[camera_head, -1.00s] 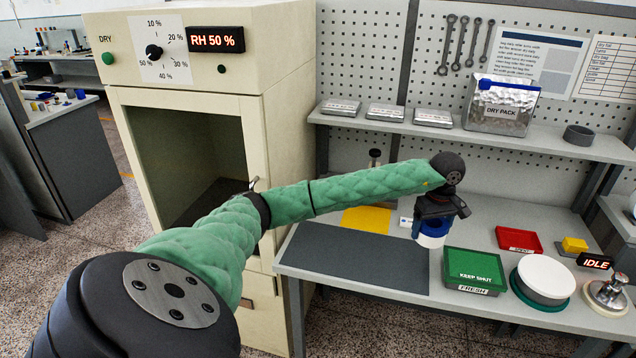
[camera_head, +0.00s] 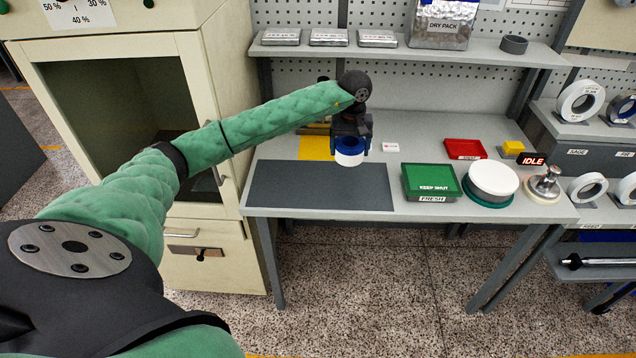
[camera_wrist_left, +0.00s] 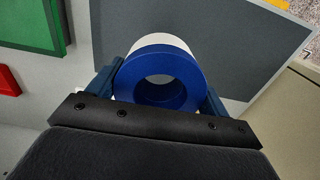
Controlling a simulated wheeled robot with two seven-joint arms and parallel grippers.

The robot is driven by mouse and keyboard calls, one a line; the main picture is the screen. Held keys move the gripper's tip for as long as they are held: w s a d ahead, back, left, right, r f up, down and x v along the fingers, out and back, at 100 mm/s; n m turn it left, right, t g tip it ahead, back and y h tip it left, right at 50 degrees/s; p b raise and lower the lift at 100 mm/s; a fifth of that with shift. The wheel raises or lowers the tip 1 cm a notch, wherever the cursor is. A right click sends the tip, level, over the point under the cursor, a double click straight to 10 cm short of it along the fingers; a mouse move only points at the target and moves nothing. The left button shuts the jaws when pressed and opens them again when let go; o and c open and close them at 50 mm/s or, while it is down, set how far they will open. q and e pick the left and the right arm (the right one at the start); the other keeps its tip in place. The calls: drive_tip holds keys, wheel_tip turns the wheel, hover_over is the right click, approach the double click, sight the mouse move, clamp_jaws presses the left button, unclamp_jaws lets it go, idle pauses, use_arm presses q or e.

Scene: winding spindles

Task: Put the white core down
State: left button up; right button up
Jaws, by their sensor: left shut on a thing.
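My left gripper (camera_head: 350,142) is shut on the white core (camera_head: 348,160), a short ring with a blue upper part and a white lower part. In the head view it is held above the bench, near the back edge of the dark grey mat (camera_head: 320,185). In the left wrist view the core (camera_wrist_left: 160,78) sits between the two fingers, its blue face and round hole towards the camera. Grey mat shows through and beyond it. Whether the core's underside touches anything cannot be told. My right gripper is not in view.
A yellow sheet (camera_head: 316,148) lies behind the mat. A green box (camera_head: 431,181) marked KEEP SHUT, a white round lid (camera_head: 493,178), a red tray (camera_head: 465,149) and a metal-knobbed device (camera_head: 545,182) stand to the right. Most of the mat is bare.

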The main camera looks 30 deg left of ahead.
use_arm(q)
drive_tip(key=s+a+f, duration=0.2)
drive_tip(key=a, duration=0.1)
drive_tip(key=s+a+f+p, duration=0.1)
drive_tip(key=s+a+f, duration=0.1)
drive_tip(key=a, duration=0.1)
drive_tip(key=s+a+f+p, duration=0.1)
drive_tip(key=a+f, duration=0.1)
drive_tip(key=a, duration=0.1)
drive_tip(key=shift+s+f, duration=0.3)
drive_tip(key=shift+s, duration=0.1)
drive_tip(key=shift+s+a+f, duration=0.1)
drive_tip(key=shift+a+f, duration=0.05)
drive_tip(key=shift+a, duration=0.05)
drive_tip(key=shift+s+a+f, duration=0.1)
drive_tip(key=shift+f, duration=0.2)
wheel_tip(320, 180, down, 3)
drive_tip(key=shift+f, duration=0.25)
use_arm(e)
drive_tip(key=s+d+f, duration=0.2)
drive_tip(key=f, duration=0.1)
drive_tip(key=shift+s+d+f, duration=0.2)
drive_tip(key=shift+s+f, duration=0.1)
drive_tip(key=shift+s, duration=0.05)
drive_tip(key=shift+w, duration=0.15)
